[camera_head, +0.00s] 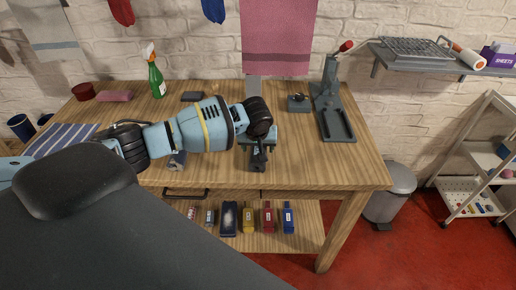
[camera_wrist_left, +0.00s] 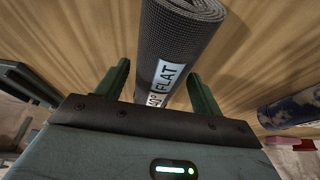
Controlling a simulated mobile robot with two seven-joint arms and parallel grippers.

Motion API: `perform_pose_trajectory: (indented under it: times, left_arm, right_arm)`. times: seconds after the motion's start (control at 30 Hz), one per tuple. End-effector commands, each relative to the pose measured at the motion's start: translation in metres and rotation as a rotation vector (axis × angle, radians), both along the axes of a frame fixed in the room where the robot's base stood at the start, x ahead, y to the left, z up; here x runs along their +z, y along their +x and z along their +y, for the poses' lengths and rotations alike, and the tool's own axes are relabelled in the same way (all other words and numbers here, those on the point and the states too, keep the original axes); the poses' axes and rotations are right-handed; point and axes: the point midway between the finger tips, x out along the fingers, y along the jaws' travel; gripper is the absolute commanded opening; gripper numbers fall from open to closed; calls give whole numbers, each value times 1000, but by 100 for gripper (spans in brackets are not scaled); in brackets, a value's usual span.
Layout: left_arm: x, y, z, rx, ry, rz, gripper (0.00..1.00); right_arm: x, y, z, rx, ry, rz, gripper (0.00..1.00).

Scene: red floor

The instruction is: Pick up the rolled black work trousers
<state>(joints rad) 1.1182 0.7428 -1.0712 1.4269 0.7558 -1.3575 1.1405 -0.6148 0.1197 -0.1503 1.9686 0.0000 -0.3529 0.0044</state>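A rolled black cloth with a ribbed texture (camera_wrist_left: 178,45) and a white label reading "40° FLAT" lies on the wooden table, seen in the left wrist view. It appears to be the rolled black work trousers. In the head view its dark end (camera_head: 259,161) shows near the table's front edge. My left gripper (camera_head: 258,144) is over it. In the left wrist view the gripper's two green fingers (camera_wrist_left: 158,75) are apart, one on each side of the roll, with small gaps visible. The part of the roll nearest the palm is hidden. My right gripper is not in view.
A blue patterned roll (camera_wrist_left: 293,108) lies beside the trousers; a dark roll (camera_head: 177,160) shows left of the gripper. A grey press-like stand (camera_head: 333,105) is at right, a green spray bottle (camera_head: 156,79) at back left.

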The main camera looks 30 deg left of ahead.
Motion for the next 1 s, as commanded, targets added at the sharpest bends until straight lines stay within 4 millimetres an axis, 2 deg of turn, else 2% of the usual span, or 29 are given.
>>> perform_pose_trajectory:
  times: [0.03, 0.33, 0.67, 0.83, 0.97, 1.0]
  left_arm:
    - [0, 0, 0, 0, 0, 0, 60]
    - [0, 0, 0, 0, 0, 0, 22]
    - [4, 0, 0, 0, 0, -2, 21]
    - [17, 1, 0, 0, -1, -4, 21]
    - [36, 1, 0, 0, -2, -5, 21]
    - [38, -4, 3, 1, 0, -1, 21]
  right_arm:
    - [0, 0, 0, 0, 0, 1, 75]
    - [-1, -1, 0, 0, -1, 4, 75]
    - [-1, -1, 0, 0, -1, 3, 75]
    - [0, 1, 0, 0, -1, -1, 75]
    - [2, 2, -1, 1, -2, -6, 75]
    - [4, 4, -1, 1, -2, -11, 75]
